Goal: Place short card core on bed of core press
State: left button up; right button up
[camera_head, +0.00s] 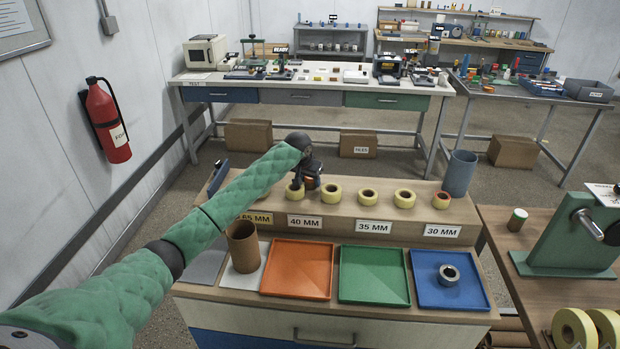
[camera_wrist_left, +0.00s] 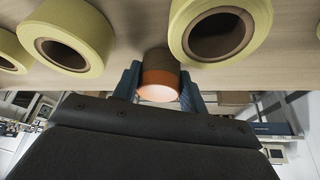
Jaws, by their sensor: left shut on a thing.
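My left gripper (camera_head: 309,183) is over the left part of the raised wooden shelf, among the yellow rolls. In the left wrist view its blue fingers (camera_wrist_left: 160,88) are shut on a short brown card core (camera_wrist_left: 160,58) with an orange band and a pale end. Only a bit of orange shows between the fingers in the head view. I cannot tell whether the core touches the shelf. A green machine with a crank (camera_head: 575,240) stands on the right-hand table; I cannot tell whether it is the core press. My right gripper is not in view.
Yellow rolls (camera_head: 366,197) stand along the labelled shelf (camera_head: 340,213), close to my gripper. Below are an orange tray (camera_head: 298,270), a green tray (camera_head: 373,275) and a blue tray (camera_head: 430,295) with a grey ring. A tall brown tube (camera_head: 243,250) stands left. The orange and green trays are empty.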

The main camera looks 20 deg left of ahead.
pick_arm(q)
jog(key=o, duration=0.9)
jog(key=shift+f, duration=0.1)
jog(key=shift+o, duration=0.2)
